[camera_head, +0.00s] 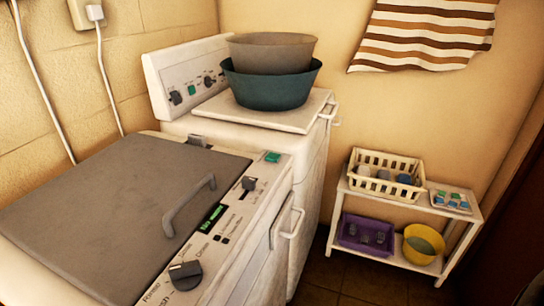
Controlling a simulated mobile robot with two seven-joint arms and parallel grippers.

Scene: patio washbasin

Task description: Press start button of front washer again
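The front washer (262,200) stands at the lower left with its grey lid (105,215) shut. Its control panel has a large dark dial (185,275), a lit green display (212,218), small black buttons (220,239), a smaller dark knob (249,183) and a teal button (272,157) at the far end. The panel's small labels are mostly too small to read, so I cannot tell from them which button is start. Neither of my grippers is in view.
A second white washer (312,160) stands behind, with a grey basin (272,50) nested in a teal basin (270,90) on top. A low white shelf (345,187) at the right holds a cream basket (388,160), a purple crate (366,234) and a yellow bucket (424,240).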

